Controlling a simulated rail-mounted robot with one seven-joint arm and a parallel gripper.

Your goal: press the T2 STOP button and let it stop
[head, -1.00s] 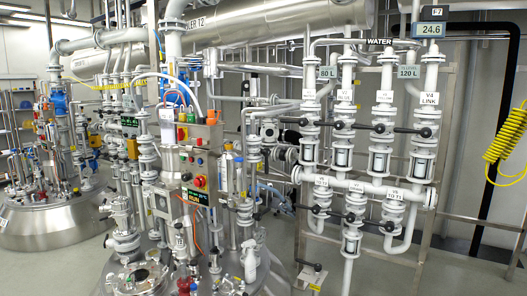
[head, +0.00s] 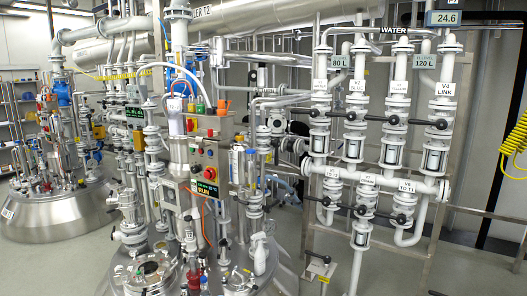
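The grey control box (head: 205,150) of the near reactor stands left of the picture's middle, with several small buttons and coloured connectors on it. A round red button (head: 210,173) sits low on its face. The labels beside the buttons are too small to read, so I cannot tell for sure which one is T2 STOP. A small dark display (head: 204,189) under the box shows RUN in yellow, with green text above it. My gripper is not in view, and nothing covers the box's front.
The near reactor's lid (head: 150,280) is crowded with pipes and fittings around the box. A valve rack (head: 385,150) with black handles stands at the right. A second reactor (head: 55,215) is at the left. Grey floor shows between them. A yellow coiled hose (head: 515,135) hangs far right.

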